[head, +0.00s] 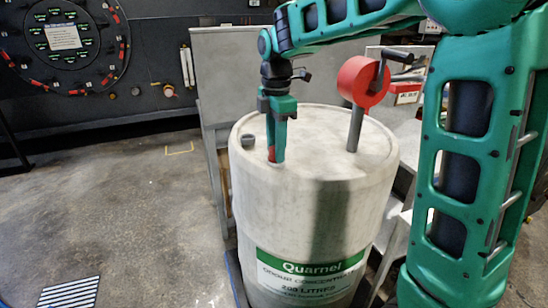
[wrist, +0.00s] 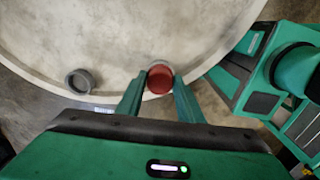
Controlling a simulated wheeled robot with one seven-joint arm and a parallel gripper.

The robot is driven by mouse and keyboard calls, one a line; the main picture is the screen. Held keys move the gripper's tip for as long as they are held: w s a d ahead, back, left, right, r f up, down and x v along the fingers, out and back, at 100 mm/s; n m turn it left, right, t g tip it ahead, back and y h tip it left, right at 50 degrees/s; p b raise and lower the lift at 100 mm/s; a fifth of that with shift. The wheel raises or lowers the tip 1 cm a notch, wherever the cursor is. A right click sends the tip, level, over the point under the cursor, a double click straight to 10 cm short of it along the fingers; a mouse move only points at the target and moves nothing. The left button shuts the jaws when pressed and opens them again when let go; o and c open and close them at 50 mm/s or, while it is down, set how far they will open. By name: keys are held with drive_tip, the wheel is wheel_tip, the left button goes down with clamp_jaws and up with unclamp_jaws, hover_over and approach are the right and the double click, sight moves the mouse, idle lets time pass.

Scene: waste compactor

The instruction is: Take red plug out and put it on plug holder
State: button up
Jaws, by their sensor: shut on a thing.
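The red plug (wrist: 160,80) sits between the two fingertips of my gripper (wrist: 160,84) in the wrist view. In the head view my gripper (head: 276,155) points straight down at the top of a pale drum (head: 315,155), near its left side. A bit of the red plug (head: 271,154) shows at the fingertips. My gripper is shut on the plug, at the drum top; I cannot tell whether the plug is still seated in its hole. A small grey round cup (wrist: 78,82) stands left of the plug; it also shows in the head view (head: 248,142). I cannot tell whether it is the plug holder.
A red pump with a crank (head: 362,82) stands upright on a pipe at the drum's back right. A grey metal panel (head: 215,70) stands behind the drum. Open concrete floor (head: 130,215) lies to the left.

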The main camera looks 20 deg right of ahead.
drive_tip(key=shift+n, duration=1)
drive_tip(key=o, duration=1.2)
drive_tip(key=shift+c, duration=0.2)
drive_tip(key=m, duration=2)
drive_tip(key=shift+m, duration=0.3)
